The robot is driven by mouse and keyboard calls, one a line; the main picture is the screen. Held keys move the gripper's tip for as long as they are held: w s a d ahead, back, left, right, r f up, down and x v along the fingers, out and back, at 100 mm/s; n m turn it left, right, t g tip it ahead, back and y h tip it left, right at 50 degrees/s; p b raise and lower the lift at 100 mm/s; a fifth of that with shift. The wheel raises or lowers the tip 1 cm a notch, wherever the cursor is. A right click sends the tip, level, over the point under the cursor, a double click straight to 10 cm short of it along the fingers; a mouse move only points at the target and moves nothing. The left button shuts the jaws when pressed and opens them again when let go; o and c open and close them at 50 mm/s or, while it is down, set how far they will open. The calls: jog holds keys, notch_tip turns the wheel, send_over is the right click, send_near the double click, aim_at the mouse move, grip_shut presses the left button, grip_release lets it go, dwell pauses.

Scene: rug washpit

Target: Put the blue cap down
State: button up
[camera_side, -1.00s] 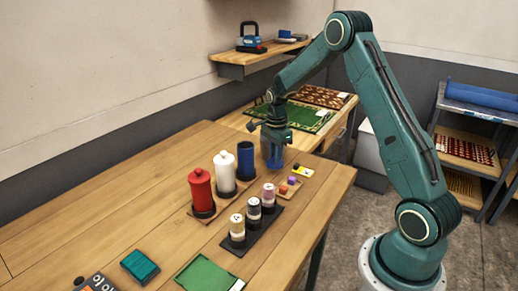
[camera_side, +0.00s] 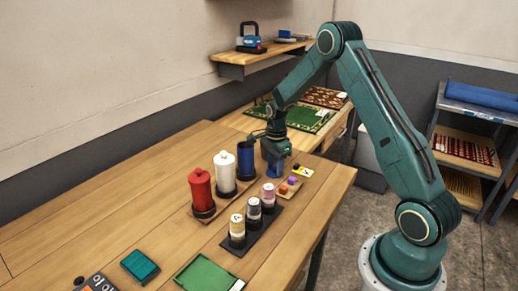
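The blue cap (camera_side: 273,171) is at the lower end of my gripper (camera_side: 274,162), close above or on the wooden table. I cannot tell whether its underside touches the tabletop. The fingers are partly hidden by the gripper body but appear closed around the cap. The blue bottle (camera_side: 246,161) stands upright, left of the gripper, with an open-looking top. My gripper points down to the right of it.
A white bottle (camera_side: 224,174) and a red bottle (camera_side: 201,191) stand in a row with the blue one. Small capped jars (camera_side: 254,211) stand on a dark mat in front. The left tabletop (camera_side: 110,205) is clear.

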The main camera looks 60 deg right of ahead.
aim_at(275, 167)
dwell(0.3)
notch_tip(275, 167, up, 12)
jog(key=shift+r, duration=0.15)
dwell(0.6)
dwell(0.5)
jog(key=s+a+r+n+t, duration=0.3)
jog(key=s+a+r+n, duration=0.7)
jog(key=a+r, duration=0.35)
jog(key=s+a+n+t, duration=0.1)
jog(key=s+a+n, duration=0.3)
jog(key=s+n, duration=0.2)
jog(key=s+a+r+n+t, duration=0.1)
jog(key=s+a+n, duration=0.3)
jog(key=s, duration=0.6)
jog(key=shift+n+t, duration=0.3)
jog(key=shift+n, duration=0.9)
